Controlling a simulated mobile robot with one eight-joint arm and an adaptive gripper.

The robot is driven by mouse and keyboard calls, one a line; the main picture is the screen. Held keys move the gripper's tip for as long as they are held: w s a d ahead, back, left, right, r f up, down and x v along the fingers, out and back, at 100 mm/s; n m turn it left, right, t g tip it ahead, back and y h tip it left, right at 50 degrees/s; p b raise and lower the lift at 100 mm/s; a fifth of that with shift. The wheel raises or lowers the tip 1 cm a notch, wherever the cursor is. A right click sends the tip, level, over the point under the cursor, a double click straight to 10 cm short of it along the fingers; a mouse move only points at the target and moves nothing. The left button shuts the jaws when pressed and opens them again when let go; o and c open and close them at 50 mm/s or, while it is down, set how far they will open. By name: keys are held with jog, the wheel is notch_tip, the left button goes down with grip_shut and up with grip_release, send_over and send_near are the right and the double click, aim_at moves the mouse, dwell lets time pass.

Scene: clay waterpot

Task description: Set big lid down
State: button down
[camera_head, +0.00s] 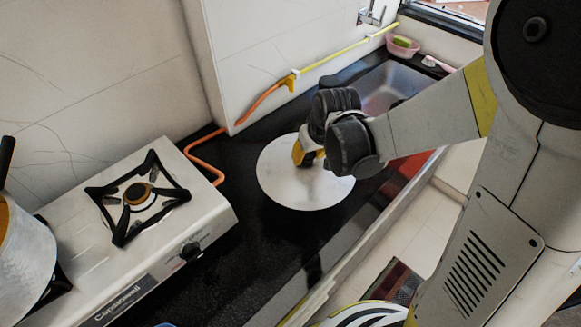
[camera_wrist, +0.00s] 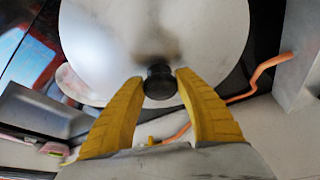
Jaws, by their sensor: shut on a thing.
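The big lid (camera_head: 285,185) is a round, pale metal disc over the black countertop, between the stove and the sink. My gripper (camera_head: 312,158) is above it with its yellow fingers at the lid's middle. In the wrist view, the lid (camera_wrist: 205,40) fills the upper middle, and its black knob (camera_wrist: 160,83) sits between the fingertips of my gripper (camera_wrist: 160,80), which is shut on it. The arm covers part of the lid's right side in the head view. I cannot tell whether the lid touches the counter.
A white gas stove (camera_head: 95,255) with a black burner grate stands at left, with a metal pot (camera_head: 25,265) at its far left. An orange hose (camera_head: 205,140) runs along the wall. The sink (camera_head: 390,85) and a pink dish (camera_head: 402,48) are at the back right. Dark counter (camera_head: 245,255) in front is clear.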

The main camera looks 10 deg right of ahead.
aim_at(280, 151)
jog(key=w+a+f+b, duration=0.1)
jog(key=w+a+f, duration=0.1)
jog(key=w+a+f+b, duration=0.1)
jog(key=w+a+f, duration=0.1)
jog(key=w, duration=0.1)
jog(key=w+a+f+b, duration=0.1)
jog(key=w+a+f, duration=0.1)
jog(key=a, duration=0.1)
jog(key=shift+w, duration=0.25)
notch_tip(280, 151, down, 4)
jog(key=shift+f+b, duration=0.15)
jog(key=shift+b, duration=1)
jog(key=shift+d, duration=0.1)
jog(key=c, duration=0.9)
grip_release()
